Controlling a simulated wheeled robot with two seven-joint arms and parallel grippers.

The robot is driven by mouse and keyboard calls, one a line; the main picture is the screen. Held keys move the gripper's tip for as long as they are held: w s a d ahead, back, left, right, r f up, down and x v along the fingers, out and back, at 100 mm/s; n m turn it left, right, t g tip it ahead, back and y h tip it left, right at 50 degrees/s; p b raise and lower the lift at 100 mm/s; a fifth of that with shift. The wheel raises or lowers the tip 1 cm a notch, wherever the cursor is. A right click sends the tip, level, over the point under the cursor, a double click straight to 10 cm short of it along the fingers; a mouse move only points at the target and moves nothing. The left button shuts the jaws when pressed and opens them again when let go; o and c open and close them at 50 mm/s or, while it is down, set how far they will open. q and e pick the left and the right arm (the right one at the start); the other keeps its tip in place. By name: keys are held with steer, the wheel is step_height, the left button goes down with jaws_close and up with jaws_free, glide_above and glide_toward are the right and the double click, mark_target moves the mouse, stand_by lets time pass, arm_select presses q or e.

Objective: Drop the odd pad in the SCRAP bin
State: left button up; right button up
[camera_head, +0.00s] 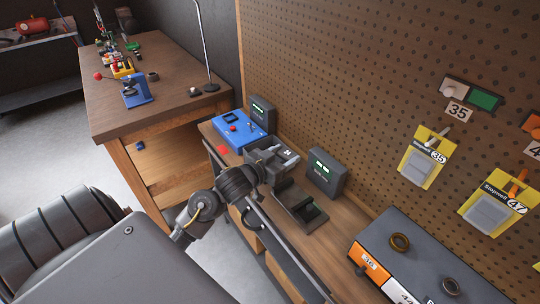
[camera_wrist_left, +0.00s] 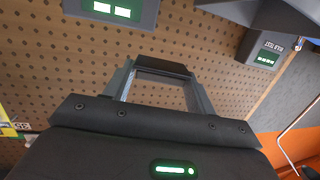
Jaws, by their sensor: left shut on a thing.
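My left gripper (camera_head: 283,158) is in the air above the narrow bench, between a blue box and a display unit. It is shut on a small dark piece, probably the pad, with a pale mark that looks like "34". In the left wrist view a dark bar (camera_wrist_left: 163,70) spans between the two grey fingers. Its face cannot be read there. My right gripper is not in view. I cannot make out a bin marked SCRAP in either view.
The narrow bench (camera_head: 345,224) carries a blue box (camera_head: 240,130), a display unit (camera_head: 327,173) and a dark fixture (camera_head: 299,207). A grey case with rings (camera_head: 420,262) stands front right. Packets (camera_head: 423,158) hang on the pegboard (camera_head: 400,70). A wooden workbench (camera_head: 160,95) stands behind.

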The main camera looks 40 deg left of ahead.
arm_select(q)
steer(key=w+a+f+n+y+p, duration=0.1)
steer(key=w+a+n+y+p, duration=0.3)
steer(key=a+y, duration=0.55)
steer(key=f+b, duration=0.2)
steer(key=a+f+h+b, duration=0.1)
steer(key=f+b, duration=0.1)
steer(key=b, duration=0.1)
steer(key=a+f+n+h+b, duration=0.1)
steer(key=f+b, duration=0.1)
steer(key=b, duration=0.1)
steer(key=shift+w+a+f+g+h, duration=0.15)
steer(key=shift+f+g+h, duration=0.1)
steer(key=shift+f+g, duration=0.05)
steer(key=o, duration=1)
steer(key=shift+o, duration=0.6)
